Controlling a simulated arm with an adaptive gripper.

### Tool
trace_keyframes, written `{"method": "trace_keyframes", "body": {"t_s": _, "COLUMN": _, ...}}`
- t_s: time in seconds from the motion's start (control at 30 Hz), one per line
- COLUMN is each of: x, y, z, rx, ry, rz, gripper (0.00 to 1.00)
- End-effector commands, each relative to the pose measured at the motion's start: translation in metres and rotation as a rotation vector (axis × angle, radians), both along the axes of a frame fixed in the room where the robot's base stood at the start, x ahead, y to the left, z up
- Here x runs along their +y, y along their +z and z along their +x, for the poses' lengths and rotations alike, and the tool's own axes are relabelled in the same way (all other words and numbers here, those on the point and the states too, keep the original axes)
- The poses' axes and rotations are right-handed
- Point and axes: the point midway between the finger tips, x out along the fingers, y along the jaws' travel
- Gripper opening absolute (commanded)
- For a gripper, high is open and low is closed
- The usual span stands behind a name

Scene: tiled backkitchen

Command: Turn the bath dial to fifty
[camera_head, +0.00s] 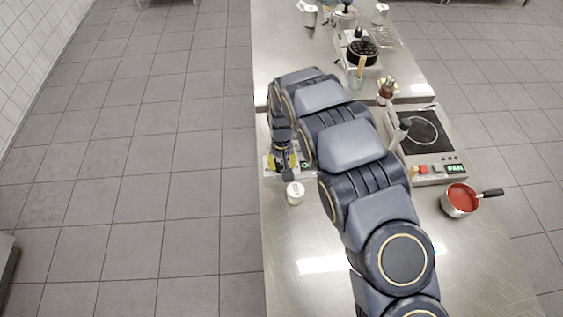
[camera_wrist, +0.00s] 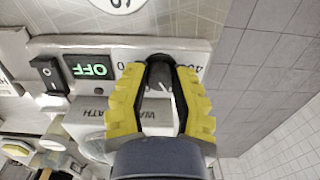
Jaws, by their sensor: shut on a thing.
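The bath dial (camera_wrist: 160,72) is a dark knob with a pale pointer line, on the light front panel of the bath (camera_wrist: 215,56) in the wrist view. My gripper (camera_wrist: 161,92) has yellow ridged fingers on both sides of the knob and is shut on it. Panel lettering (camera_wrist: 147,139) shows upside down between the fingers; part of the dial's scale is hidden. A green display (camera_wrist: 88,68), appearing to read OFF, and a black rocker switch (camera_wrist: 47,74) sit left of the dial. In the head view, my gripper (camera_head: 283,160) is at the bath, mostly behind my arm.
A white-lidded jar (camera_head: 295,193) stands close in front of the bath. To the right are a hot plate (camera_head: 424,134) with a green PAN display and a saucepan of red liquid (camera_head: 460,199). The steel counter's front (camera_head: 300,285) is clear.

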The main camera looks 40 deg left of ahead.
Motion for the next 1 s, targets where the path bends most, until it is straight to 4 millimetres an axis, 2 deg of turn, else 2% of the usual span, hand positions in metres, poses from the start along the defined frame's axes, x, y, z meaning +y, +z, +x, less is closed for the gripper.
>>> {"method": "trace_keyframes", "body": {"t_s": 0.43, "x": -0.0021, "y": -0.0022, "z": -0.0017, "rx": 0.006, "ry": -0.009, "rz": -0.007, "gripper": 0.00}}
{"method": "trace_keyframes", "body": {"t_s": 0.47, "x": -0.0022, "y": -0.0023, "z": -0.0018, "rx": 0.006, "ry": -0.009, "rz": -0.007, "gripper": 0.33}}
{"method": "trace_keyframes", "body": {"t_s": 0.5, "x": -0.0021, "y": -0.0021, "z": -0.0017, "rx": 0.006, "ry": -0.009, "rz": -0.007, "gripper": 0.50}}
{"method": "trace_keyframes", "body": {"t_s": 0.53, "x": -0.0020, "y": -0.0020, "z": -0.0016, "rx": 0.005, "ry": -0.009, "rz": -0.006, "gripper": 0.55}}
{"method": "trace_keyframes", "body": {"t_s": 0.87, "x": -0.0007, "y": -0.0001, "z": -0.0006, "rx": 0.002, "ry": -0.008, "rz": -0.002, "gripper": 0.55}}
{"method": "trace_keyframes", "body": {"t_s": 1.0, "x": -0.0003, "y": 0.0071, "z": -0.0003, "rx": 0.002, "ry": -0.009, "rz": -0.001, "gripper": 0.55}}
